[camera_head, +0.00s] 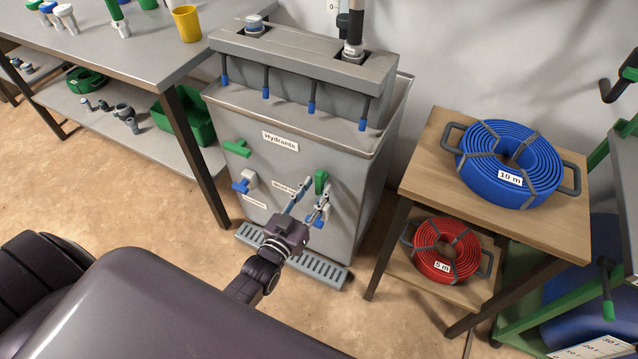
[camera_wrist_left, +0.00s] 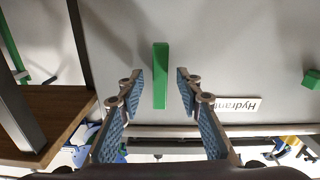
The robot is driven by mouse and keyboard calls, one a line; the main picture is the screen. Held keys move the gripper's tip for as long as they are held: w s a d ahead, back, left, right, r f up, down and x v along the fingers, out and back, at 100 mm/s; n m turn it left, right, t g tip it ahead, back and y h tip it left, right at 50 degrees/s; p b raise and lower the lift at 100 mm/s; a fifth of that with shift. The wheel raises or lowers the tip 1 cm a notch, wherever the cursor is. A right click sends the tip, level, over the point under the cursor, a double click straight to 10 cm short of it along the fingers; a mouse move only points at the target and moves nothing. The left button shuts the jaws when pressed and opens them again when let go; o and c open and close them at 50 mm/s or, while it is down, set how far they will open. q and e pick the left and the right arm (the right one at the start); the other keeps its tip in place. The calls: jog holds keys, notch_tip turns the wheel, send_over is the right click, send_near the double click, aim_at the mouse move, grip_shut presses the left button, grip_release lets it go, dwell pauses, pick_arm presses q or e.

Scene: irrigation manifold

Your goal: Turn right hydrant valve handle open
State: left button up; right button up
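The right hydrant valve has a green handle (camera_head: 320,182) standing upright on the grey hydrant cabinet (camera_head: 225,110). In the left wrist view the green handle (camera_wrist_left: 160,75) is an upright bar centred in the gap between the fingertips, with space on both sides. My left gripper (camera_head: 313,196) is open in front of the valve, and its fingers partly cover the fitting below the handle. The open fingers also show in the left wrist view (camera_wrist_left: 160,85). The left hydrant's green handle (camera_head: 237,148) lies roughly crosswise. My right gripper is not in view.
A wooden stand (camera_head: 425,175) to the right holds a blue hose coil (camera_head: 510,160) and a red hose coil (camera_head: 446,250). A metal workbench (camera_head: 130,50) stands at the left. A grey grate (camera_head: 320,268) lies at the cabinet's foot.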

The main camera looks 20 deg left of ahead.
pick_arm(q)
jog(key=s, duration=0.9)
jog(key=shift+s+a, duration=0.2)
jog(key=shift+s, duration=0.05)
